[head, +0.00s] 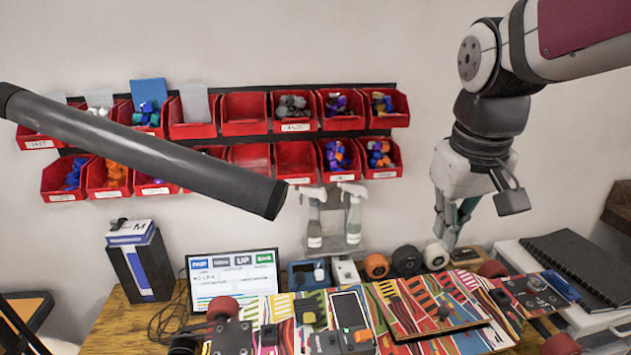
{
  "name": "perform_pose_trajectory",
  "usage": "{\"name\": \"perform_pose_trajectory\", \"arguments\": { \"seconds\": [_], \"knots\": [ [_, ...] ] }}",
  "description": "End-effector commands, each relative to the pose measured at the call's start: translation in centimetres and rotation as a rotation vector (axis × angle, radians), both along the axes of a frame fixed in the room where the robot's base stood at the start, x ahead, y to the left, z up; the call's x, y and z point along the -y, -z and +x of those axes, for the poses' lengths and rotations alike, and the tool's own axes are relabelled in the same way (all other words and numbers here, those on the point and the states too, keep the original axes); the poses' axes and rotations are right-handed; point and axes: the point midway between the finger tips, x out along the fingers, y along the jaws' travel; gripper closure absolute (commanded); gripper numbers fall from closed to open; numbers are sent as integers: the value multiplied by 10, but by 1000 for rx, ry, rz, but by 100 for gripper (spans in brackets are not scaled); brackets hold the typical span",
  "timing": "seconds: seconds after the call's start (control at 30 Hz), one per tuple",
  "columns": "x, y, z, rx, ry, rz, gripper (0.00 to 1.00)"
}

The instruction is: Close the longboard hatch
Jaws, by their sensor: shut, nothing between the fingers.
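The longboard (490,294) lies across the workbench with its brightly patterned side and red wheels facing up. A patterned hatch panel (415,312) with a small dark knob is right of the board's middle. A dark gap shows along its front edge, so it looks slightly raised, though how far is unclear. Left of it, electronic parts (348,311) with a dark screen and orange and green pieces are exposed. My gripper (447,240) is shut and empty. It points down above and behind the hatch, apart from the board.
Red bins (245,118) hang on the wall in two rows. Spray bottles (314,218), loose wheels (376,266) and a label display (232,275) stand behind the board. A blue-white box (140,262) is at left, a black notebook (578,262) at right. A dark bar (150,145) crosses the upper left.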

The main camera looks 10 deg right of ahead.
Motion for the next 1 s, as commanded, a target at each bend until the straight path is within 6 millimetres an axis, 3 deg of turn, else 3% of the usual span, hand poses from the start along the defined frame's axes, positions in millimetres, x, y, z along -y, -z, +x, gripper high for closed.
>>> {"name": "perform_pose_trajectory", "arguments": {
  "seconds": [0.27, 0.5, 0.7, 1.0],
  "knots": [
    [40, 52, 69, -177, 3, -10, 100],
    [82, 114, 119, -336, -2, 0, 100],
    [106, 156, 141, -425, -6, 15, 100],
    [115, 178, 143, -456, -9, 20, 100]
  ]
}}
